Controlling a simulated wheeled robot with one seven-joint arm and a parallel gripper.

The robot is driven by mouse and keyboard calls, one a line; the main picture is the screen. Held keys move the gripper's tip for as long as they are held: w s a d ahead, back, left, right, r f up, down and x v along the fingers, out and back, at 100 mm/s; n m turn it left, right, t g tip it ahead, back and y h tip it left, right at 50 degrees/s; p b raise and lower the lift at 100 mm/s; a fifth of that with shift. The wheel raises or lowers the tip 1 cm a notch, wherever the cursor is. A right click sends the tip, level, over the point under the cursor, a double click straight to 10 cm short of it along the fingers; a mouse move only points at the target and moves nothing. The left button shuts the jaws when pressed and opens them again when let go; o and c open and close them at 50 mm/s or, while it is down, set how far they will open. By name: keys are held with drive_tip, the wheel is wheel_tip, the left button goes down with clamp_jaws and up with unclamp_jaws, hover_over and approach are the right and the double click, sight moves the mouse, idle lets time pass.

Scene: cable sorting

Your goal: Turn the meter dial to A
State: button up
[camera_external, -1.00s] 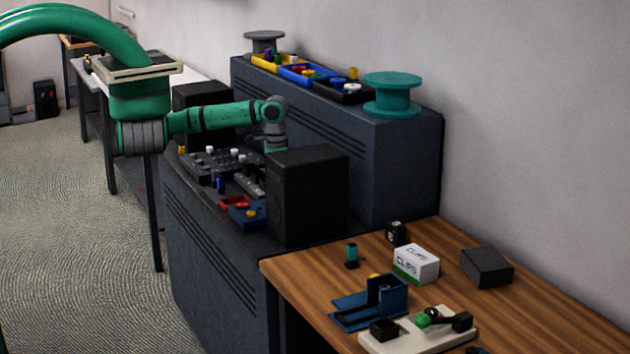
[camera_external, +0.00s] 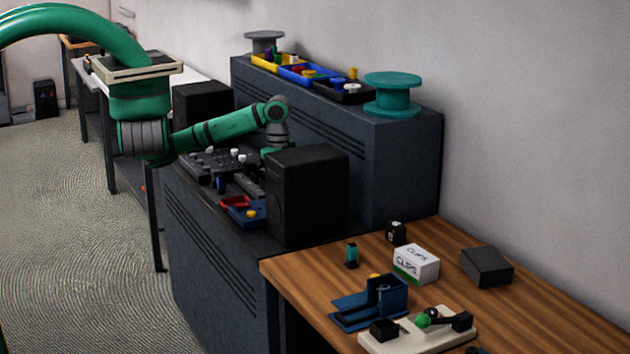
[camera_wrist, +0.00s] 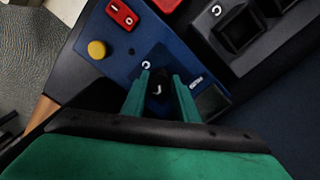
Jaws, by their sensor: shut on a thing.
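The blue meter (camera_wrist: 134,58) fills the middle of the wrist view. Its small black dial (camera_wrist: 158,90) has a white pointer mark, and a white mark is printed on the panel just above it. My gripper (camera_wrist: 160,80) has its green fingers on either side of the dial and is shut on it. I cannot read which letter the pointer faces. In the external view, part of the blue meter (camera_external: 258,217) shows at the front of the dark bench, while my fingers and the dial are hidden behind a black box.
The black box (camera_external: 308,196) stands close beside the meter. A yellow button (camera_wrist: 96,49) and a red rocker switch (camera_wrist: 122,14) sit near the dial. A black socketed unit (camera_wrist: 240,35) lies beside the meter. A wooden table (camera_external: 300,276) holds fixtures and boxes.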

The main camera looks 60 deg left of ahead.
drive_tip(key=shift+m, duration=1.4)
drive_tip(key=o, duration=1.1)
drive_tip(key=shift+c, duration=0.2)
wheel_tip(320, 180, up, 11)
drive_tip(key=shift+w, duration=0.25)
